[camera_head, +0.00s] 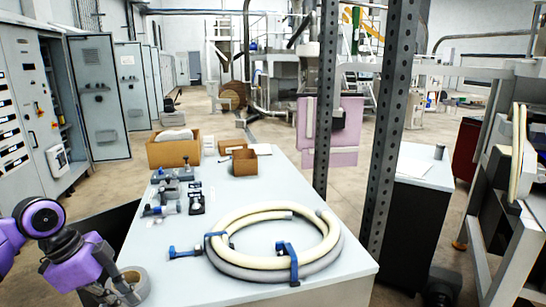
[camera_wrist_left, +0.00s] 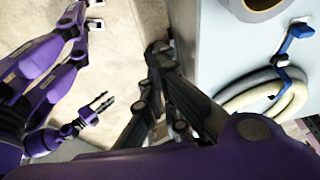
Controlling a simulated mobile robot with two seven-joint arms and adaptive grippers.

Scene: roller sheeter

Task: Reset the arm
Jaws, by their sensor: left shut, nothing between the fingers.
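My left gripper (camera_head: 124,291) is at the lower left of the head view, at the table's left edge beside a grey roll (camera_head: 137,280). In the left wrist view my left gripper (camera_wrist_left: 157,50) shows its dark fingers together, empty, with floor on one side and the table side on the other. Another purple arm of mine shows at the left of the wrist view, with a small dark gripper (camera_wrist_left: 102,106) over the floor. I take it for my right gripper; its finger gap is too small to judge. My right arm does not show in the head view.
The white table (camera_head: 250,200) holds a coiled cream and grey hose (camera_head: 335,245) with blue clamps, several small blue-grey fittings (camera_head: 170,190), and cardboard boxes (camera_head: 173,150). Perforated metal posts (camera_head: 385,150) stand at its right. Grey cabinets (camera_head: 25,110) line the left.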

